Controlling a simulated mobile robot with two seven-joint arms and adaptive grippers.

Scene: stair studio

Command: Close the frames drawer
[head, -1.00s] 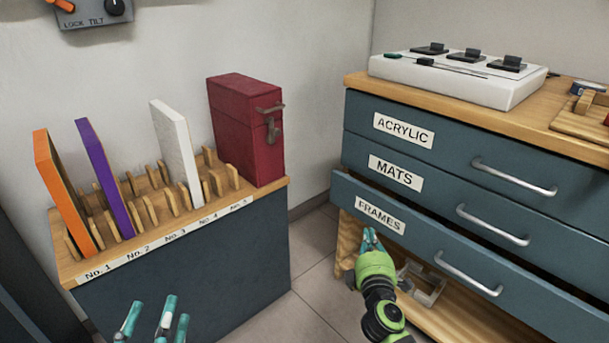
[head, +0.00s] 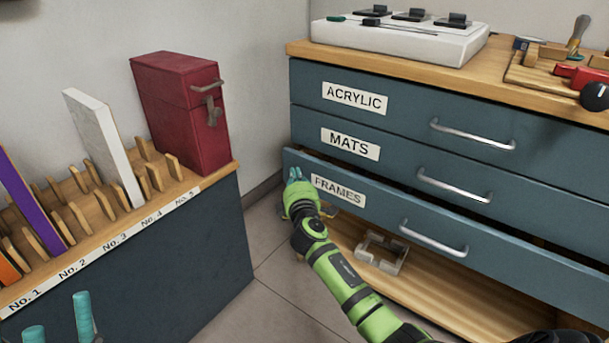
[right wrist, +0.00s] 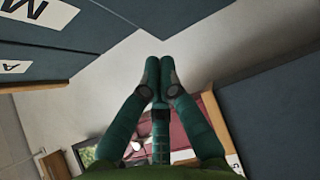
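The frames drawer (head: 470,227) is the lowest blue-grey drawer, with a FRAMES label (head: 338,189) and a metal bar handle (head: 433,240). Its front stands out a little past the drawers above, with a dark gap over its right part. My right gripper (head: 294,174) is at the left end of its front, beside the label; I cannot tell whether it touches. In the right wrist view its fingertips (right wrist: 159,64) meet with nothing between them. My left gripper (head: 60,318) shows only partly at the bottom left, its fingers spread and empty.
The acrylic drawer (head: 410,120) and mats drawer (head: 420,172) above look shut. A pale frame-like piece (head: 381,252) lies on the wooden shelf below. A slotted rack (head: 215,180) with panels and a red box (head: 180,105) stands left. Floor (head: 285,275) shows between.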

